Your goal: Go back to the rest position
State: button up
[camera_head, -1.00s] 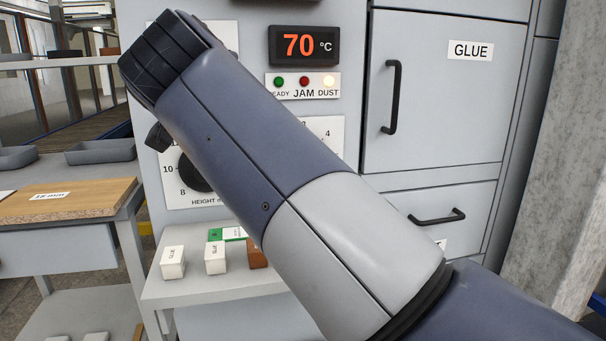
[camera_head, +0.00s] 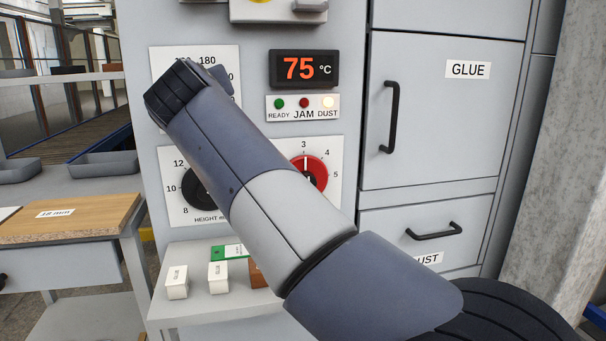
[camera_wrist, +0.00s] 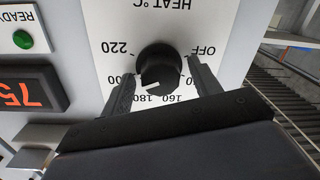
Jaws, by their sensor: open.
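In the wrist view my gripper (camera_wrist: 163,85) is open, with nothing held between its fingers. The black heat knob (camera_wrist: 157,70) shows between the fingers, one on each side of it. I cannot tell how far the fingertips stand from the panel. The knob's white pointer is toward the 180–200 side of the scale. In the head view my arm slants up and left across the machine front, and the gripper is hidden behind it. The display (camera_head: 304,69) reads 75 °C. The dust lamp (camera_head: 327,102) is lit, while the green and red lamps look dark.
A red knob (camera_head: 313,172) and a partly hidden black height knob (camera_head: 199,187) sit below. White glue blocks (camera_head: 177,283) stand on a shelf under the panel. A glue door (camera_head: 440,110) is shut at right. A wooden board (camera_head: 70,219) lies on a table at left.

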jog(key=n+p, duration=0.3)
jog(key=n, duration=0.1)
jog(key=shift+r, duration=0.2)
jog(key=n+p, duration=0.2)
jog(key=n, duration=0.1)
jog(key=shift+a+n, duration=0.1)
jog(key=shift+n, duration=0.3)
jog(key=n+p, duration=0.3)
jog(key=n, duration=0.1)
jog(key=shift+h+p, duration=0.35)
jog(key=shift+h, duration=0.05)
jog(key=n+p, duration=0.1)
jog(key=n, duration=0.1)
jog(key=n+p, duration=0.1)
jog(key=shift+f+n, duration=0.3)
jog(key=shift+n, duration=0.1)
